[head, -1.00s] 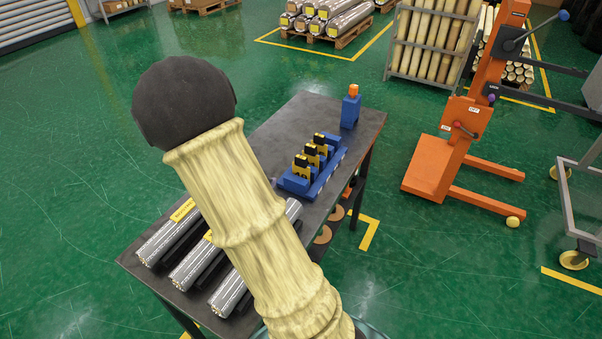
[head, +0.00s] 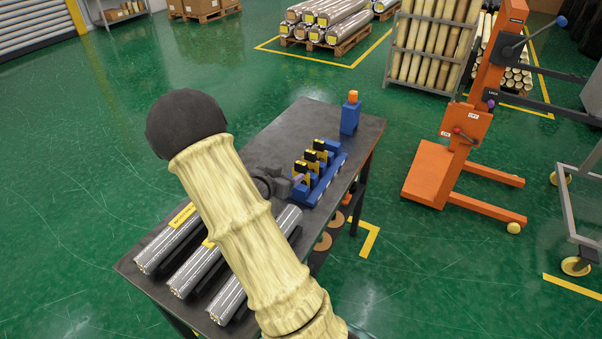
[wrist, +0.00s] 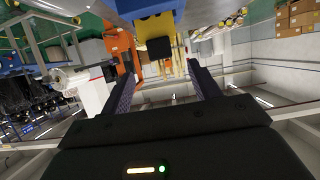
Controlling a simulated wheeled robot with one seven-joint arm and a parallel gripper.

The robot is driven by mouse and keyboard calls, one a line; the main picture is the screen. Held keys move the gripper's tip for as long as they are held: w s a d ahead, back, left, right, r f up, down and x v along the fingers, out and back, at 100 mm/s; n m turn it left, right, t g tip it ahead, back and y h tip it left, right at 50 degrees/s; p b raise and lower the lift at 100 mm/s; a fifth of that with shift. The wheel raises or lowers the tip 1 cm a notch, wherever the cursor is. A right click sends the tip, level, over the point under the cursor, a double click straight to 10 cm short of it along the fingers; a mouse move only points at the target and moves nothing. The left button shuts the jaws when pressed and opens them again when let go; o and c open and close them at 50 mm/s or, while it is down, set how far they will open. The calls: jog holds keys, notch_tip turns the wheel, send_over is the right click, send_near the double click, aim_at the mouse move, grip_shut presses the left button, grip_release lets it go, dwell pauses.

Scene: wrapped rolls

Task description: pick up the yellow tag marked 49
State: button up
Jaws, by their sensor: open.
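Several yellow tags with black tops (head: 311,168) stand in a row on a blue rack (head: 330,183) on the dark table. I cannot read their numbers, so I cannot tell which one is 49. My gripper (head: 290,184) is at the near left end of the rack, partly hidden behind my arm. In the wrist view my gripper (wrist: 160,74) is open, with nothing held between its fingers. One yellow tag with a black block (wrist: 154,26) is just beyond the fingertips, roughly in line with the gap.
Silver wrapped rolls (head: 168,243) lie on the near part of the table (head: 291,127). A blue stand with an orange top (head: 350,115) is at the far end. An orange lifter (head: 462,150) stands to the right, with green floor between.

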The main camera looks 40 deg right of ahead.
aim_at(299, 167)
jog(key=x, duration=0.6)
jog(key=shift+d+f+p, duration=0.1)
jog(key=shift+d+p, duration=0.05)
jog(key=shift+p, duration=0.15)
jog(key=p+x, duration=0.1)
jog(key=x, duration=0.4)
jog(key=shift+f+p, duration=0.15)
jog(key=shift+p, duration=0.15)
jog(key=shift+c, duration=0.4)
jog(key=c, duration=1)
